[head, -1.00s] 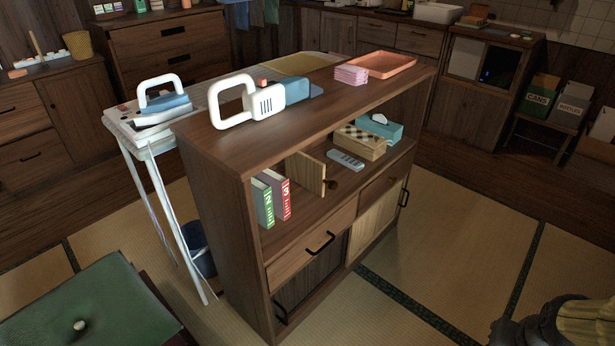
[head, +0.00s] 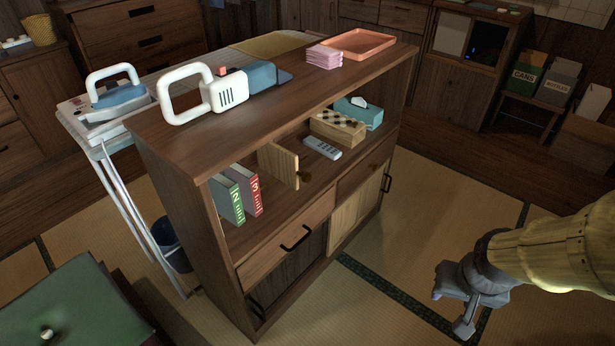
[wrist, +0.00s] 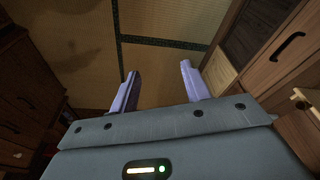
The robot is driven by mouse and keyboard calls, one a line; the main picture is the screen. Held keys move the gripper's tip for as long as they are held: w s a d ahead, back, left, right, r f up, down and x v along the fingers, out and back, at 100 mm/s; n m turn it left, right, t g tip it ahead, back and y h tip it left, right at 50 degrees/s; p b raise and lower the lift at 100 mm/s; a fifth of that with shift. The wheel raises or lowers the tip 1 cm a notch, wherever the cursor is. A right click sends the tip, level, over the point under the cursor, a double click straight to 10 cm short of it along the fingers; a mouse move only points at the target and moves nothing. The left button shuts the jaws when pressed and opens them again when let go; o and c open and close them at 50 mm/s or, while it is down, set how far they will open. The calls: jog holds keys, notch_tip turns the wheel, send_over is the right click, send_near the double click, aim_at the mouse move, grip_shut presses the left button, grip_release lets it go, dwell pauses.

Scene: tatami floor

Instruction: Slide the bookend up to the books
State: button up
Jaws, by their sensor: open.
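Two upright books, one green-labelled (head: 228,198) and one red-labelled (head: 246,189), stand at the left end of the cabinet's open shelf. The wooden bookend (head: 281,165), a light upright panel with a dark knob, stands on the same shelf to the right of the books, with a gap between. My gripper (head: 451,312) is at the lower right of the head view, out in front of the cabinet and well away from the bookend. In the wrist view its two pale purple fingers (wrist: 160,88) are apart with nothing between them.
Right of the bookend on the shelf are a remote (head: 322,147), a checkered box (head: 338,127) and a tissue box (head: 359,112). The cabinet top (head: 300,82) overhangs the shelf. The tatami floor (head: 400,235) before the cabinet is clear.

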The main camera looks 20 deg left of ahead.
jog(key=w+a+f+n+t, duration=0.2)
jog(key=w, duration=0.4)
jog(key=w+a+f+n+t, duration=0.1)
jog(key=w+f+n, duration=0.15)
jog(key=w, duration=0.25)
jog(key=n+t+y, duration=0.2)
jog(key=n+y, duration=0.8)
jog(key=y, duration=0.6)
send_near(309, 180)
jog(key=v, duration=0.6)
jog(key=shift+w+f+b, duration=0.1)
jog(key=shift+w+b, duration=0.05)
jog(key=shift+b, duration=0.15)
jog(key=b+x, duration=0.2)
jog(key=x, duration=0.6)
jog(key=b+x, duration=0.2)
jog(key=x, duration=0.7)
jog(key=shift+a+r, duration=0.1)
jog(key=shift+r, duration=0.1)
